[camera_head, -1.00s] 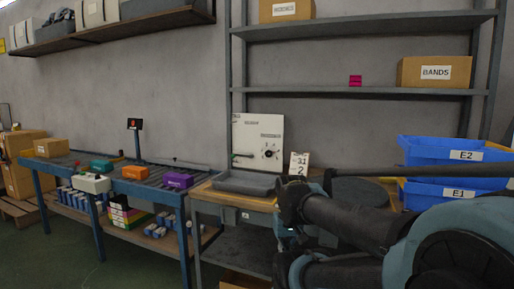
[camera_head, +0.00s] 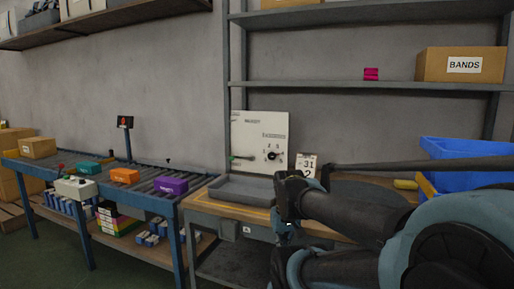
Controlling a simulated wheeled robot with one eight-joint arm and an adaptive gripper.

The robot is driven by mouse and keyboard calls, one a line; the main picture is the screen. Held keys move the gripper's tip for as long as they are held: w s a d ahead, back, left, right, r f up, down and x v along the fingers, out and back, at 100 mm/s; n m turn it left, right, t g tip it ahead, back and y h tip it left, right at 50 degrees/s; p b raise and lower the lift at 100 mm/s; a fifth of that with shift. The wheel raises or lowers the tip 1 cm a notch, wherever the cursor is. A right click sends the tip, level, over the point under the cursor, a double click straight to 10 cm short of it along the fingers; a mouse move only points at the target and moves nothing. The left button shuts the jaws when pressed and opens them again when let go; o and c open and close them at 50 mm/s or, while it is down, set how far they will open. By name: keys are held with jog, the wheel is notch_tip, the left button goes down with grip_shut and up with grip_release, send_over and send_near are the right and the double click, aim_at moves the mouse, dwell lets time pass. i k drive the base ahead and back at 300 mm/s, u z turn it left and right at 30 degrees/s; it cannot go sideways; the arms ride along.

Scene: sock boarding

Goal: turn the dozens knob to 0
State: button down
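The dozens knob (camera_head: 272,156) is a small black dial on the white upright panel (camera_head: 250,135) at the back of the wooden workbench. Small marks surround it, too small to read, so its setting cannot be told. A lever with a green tip (camera_head: 233,157) sits at the panel's left side. My arm reaches in from the lower right. My gripper (camera_head: 284,228) is at the arm's end, in front of the bench, below and nearer than the panel and apart from the knob. Its fingers are too dark and small to read.
A grey tray (camera_head: 240,191) lies on the bench before the panel. A card reading 31 (camera_head: 307,164) stands right of it. Blue bins (camera_head: 455,152) are at right. A conveyor (camera_head: 140,188) with coloured boxes is at left. A shelf (camera_head: 330,84) hangs above.

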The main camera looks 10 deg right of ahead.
aim_at(271, 156)
jog(key=u, duration=0.5)
jog(key=k, duration=1.15)
jog(key=u, duration=0.8)
jog(key=i, duration=1.4)
jog(key=z, duration=0.55)
jog(key=k, duration=0.2)
jog(key=z, duration=0.1)
